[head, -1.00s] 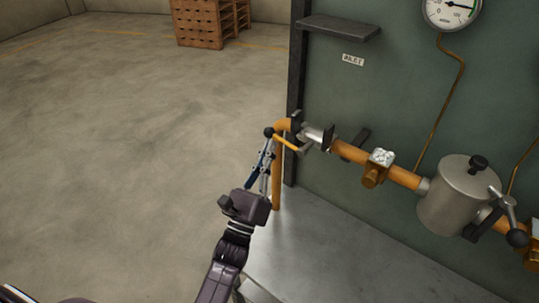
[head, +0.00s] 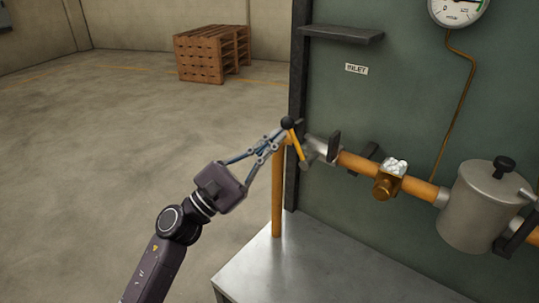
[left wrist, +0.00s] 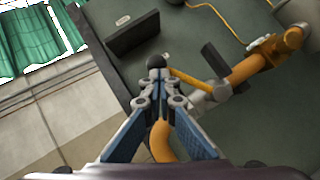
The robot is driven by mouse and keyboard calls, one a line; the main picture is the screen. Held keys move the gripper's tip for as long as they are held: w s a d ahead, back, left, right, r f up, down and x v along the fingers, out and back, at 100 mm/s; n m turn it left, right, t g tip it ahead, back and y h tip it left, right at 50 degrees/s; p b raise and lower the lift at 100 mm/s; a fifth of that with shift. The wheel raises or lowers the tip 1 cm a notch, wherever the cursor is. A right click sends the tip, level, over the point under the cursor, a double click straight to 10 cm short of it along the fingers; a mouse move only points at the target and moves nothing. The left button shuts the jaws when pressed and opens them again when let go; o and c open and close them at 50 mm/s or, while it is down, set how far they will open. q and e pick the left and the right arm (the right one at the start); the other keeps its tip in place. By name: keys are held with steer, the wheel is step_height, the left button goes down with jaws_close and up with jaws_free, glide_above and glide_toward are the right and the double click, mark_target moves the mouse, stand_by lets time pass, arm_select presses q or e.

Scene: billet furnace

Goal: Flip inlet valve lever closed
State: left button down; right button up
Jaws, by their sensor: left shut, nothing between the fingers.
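The inlet valve lever (head: 296,143) is a thin yellow-orange handle with a black ball knob (head: 288,122), on the silver inlet valve (head: 316,150) under the INLET label (head: 356,69). The lever stands steeply, knob up and slightly left of the valve. My left gripper (head: 280,135) is shut and empty, its fingertips just below and left of the knob. In the left wrist view the fingertips (left wrist: 158,90) lie just below the knob (left wrist: 155,61), and the lever (left wrist: 190,79) runs right to the valve. I cannot tell whether they touch. My right gripper is out of view.
An orange pipe (head: 277,200) bends up beside the metal bench top (head: 310,262). A dark shelf (head: 342,34) juts from the green panel above the valve. A silver canister (head: 483,207) and brass fitting (head: 387,184) lie right. The floor left is clear, with pallets (head: 212,55) far back.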

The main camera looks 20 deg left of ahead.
arm_select(q)
steer(key=shift+s+d+r+m+g+h+b, duration=0.3)
steer(key=shift+d+m+g+b, duration=0.35)
steer(key=shift+m, duration=0.65)
steer(key=shift+s+d+r+m+g+h+b, duration=0.1)
steer(key=shift+d+r+m+g+h+b, duration=0.25)
steer(key=shift+m+g, duration=0.8)
steer(key=shift+s+d+r+m+g+h+b, duration=0.15)
steer(key=shift+d+r+m+g+b, duration=0.3)
steer(key=shift+m, duration=1)
steer(key=shift+g, duration=0.35)
steer(key=v, duration=1.2)
